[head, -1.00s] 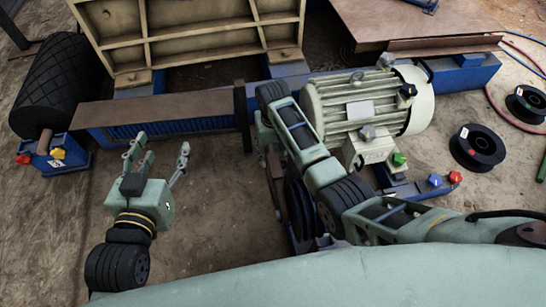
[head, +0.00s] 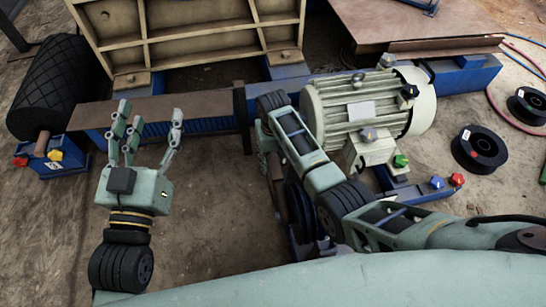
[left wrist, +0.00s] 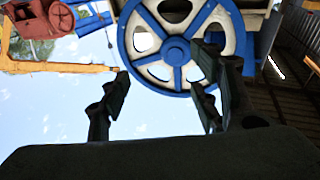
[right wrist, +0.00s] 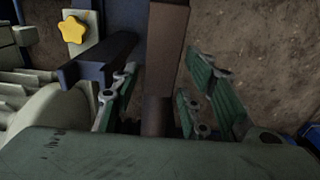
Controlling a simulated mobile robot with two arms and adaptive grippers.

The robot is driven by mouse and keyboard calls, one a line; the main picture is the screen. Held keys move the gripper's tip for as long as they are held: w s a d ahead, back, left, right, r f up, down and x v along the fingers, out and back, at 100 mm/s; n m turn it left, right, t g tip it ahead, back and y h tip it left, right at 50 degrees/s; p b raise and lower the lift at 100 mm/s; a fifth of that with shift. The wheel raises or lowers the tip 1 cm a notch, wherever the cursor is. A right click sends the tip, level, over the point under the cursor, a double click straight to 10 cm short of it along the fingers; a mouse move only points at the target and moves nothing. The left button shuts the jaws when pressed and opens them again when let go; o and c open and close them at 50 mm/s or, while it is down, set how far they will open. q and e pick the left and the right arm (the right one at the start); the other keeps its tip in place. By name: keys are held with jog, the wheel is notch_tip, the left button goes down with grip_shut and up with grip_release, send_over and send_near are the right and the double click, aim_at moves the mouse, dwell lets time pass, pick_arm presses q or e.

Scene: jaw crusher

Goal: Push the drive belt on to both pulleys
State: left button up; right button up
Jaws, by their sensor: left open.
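My left gripper (head: 147,125) stands open and empty above the dirt floor at left, fingers pointing away from me. Its fingers also show spread in the left wrist view (left wrist: 165,95). Beyond them is a blue-and-white spoked wheel (left wrist: 175,48). A dark grooved pulley (head: 297,205) stands low in the middle, partly behind my right arm. My right gripper is mostly hidden by that arm in the head view. In the right wrist view its green fingers (right wrist: 155,100) stand on either side of a brown bar (right wrist: 166,45); contact is unclear. I cannot make out the drive belt for certain.
A cream finned motor (head: 365,105) sits right of my right arm, close to it. A blue rail with a brown plate (head: 150,110) runs behind my left gripper. Black spools (head: 480,148) lie at right. The floor between my arms is clear.

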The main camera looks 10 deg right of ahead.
grip_shut()
dwell(0.3)
jog(key=shift+d+r, duration=0.1)
jog(key=shift+r, duration=0.05)
jog(key=shift+d+r+p, duration=0.4)
jog(key=shift+d+p, duration=0.05)
jog(key=shift+p, duration=0.5)
pick_arm(q)
jog(key=s+a+f+g+y+p, duration=0.1)
jog(key=s+a+f+g, duration=0.1)
jog(key=f+g, duration=0.35)
jog(key=s+a+f+g+y+p, duration=0.1)
jog(key=s+f+g+y, duration=0.15)
jog(key=f, duration=0.65)
jog(key=s+a+f+g+p, duration=0.2)
jog(key=s+g, duration=0.2)
jog(key=s, duration=0.2)
jog(key=s+a+f+g+y+p, duration=0.1)
jog(key=s+a+f+g+p, duration=0.1)
jog(key=s, duration=0.5)
jog(key=shift+s+a+f+n+g, duration=0.25)
jog(key=shift+a+f+n+g, duration=0.2)
jog(key=shift+g, duration=0.45)
pick_arm(e)
jog(key=d+r, duration=0.1)
jog(key=d, duration=0.1)
jog(key=d+r, duration=0.2)
jog(key=shift+w, duration=0.1)
